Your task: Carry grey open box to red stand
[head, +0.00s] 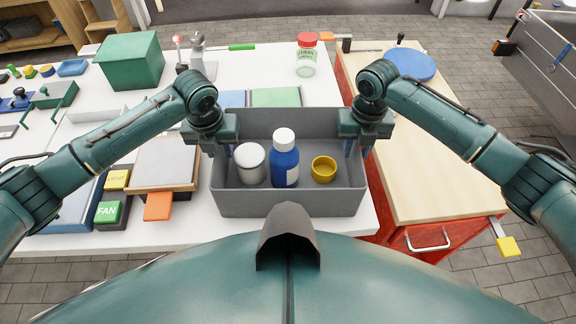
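The grey open box (290,205) is at the front edge of the white table, close to my body. It holds a white-lidded jar (250,170), a blue bottle with a white cap (285,165) and a small yellow cup (323,170). My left gripper (217,148) is at the box's left wall and my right gripper (357,147) at its right wall, each with a blue finger showing inside the wall. Their grip on the walls is hidden. Whether the box touches the table cannot be told. The red stand (385,205) with a pale wooden top is just right.
A blue round disc (410,63) lies on the far part of the stand's top; its near part is clear. The white table (330,95) carries a red-lidded jar (306,60), a green box (130,60) and a FAN button block (110,212). A yellow tab (508,246) juts out at right.

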